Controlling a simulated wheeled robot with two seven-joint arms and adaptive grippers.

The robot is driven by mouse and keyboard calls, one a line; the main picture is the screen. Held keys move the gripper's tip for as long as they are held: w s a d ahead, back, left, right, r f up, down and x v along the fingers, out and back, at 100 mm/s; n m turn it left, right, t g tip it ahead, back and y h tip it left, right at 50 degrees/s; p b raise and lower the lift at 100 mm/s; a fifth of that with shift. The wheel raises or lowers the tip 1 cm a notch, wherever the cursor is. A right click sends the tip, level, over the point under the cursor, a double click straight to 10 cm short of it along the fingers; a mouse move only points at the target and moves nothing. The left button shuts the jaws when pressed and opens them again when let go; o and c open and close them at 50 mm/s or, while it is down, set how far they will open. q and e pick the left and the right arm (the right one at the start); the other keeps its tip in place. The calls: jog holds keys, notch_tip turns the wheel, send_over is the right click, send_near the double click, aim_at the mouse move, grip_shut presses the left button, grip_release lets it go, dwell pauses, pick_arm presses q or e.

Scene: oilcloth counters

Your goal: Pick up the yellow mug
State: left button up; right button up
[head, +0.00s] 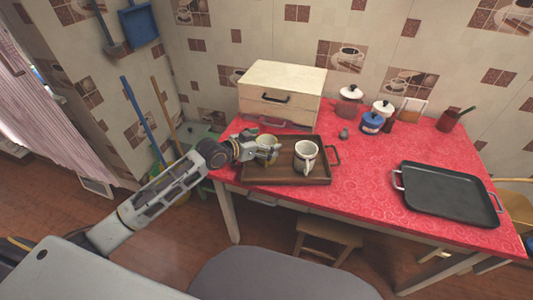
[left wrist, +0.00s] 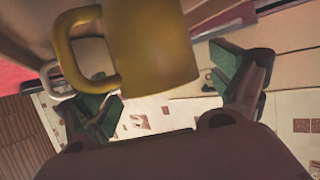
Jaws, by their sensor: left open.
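The yellow mug (head: 264,140) stands on the left part of a brown wooden tray (head: 290,181). In the left wrist view the yellow mug (left wrist: 152,45) is large and close, with its handle towards the left finger. My left gripper (head: 266,153) is at the mug in the head view and hides part of it. In the left wrist view my left gripper (left wrist: 165,88) has its green-padded fingers spread apart. The mug shows between and beyond them; I cannot tell whether either finger touches it. My right gripper is in neither view.
A white mug (head: 305,157) stands right of the yellow mug on the tray. A cream drawer box (head: 283,88) stands behind. Several jars and a black pan (head: 448,192) are further right on the red counter (head: 365,175), whose middle is mostly clear.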

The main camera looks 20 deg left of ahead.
pick_arm(q)
jog(key=shift+w+d, duration=0.15)
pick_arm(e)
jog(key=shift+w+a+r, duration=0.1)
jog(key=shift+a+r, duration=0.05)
pick_arm(q)
jog(key=shift+c, duration=0.3)
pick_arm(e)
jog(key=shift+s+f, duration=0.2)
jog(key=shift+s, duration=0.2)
pick_arm(q)
jog(key=c, duration=1.3)
jog(key=shift+c, duration=0.2)
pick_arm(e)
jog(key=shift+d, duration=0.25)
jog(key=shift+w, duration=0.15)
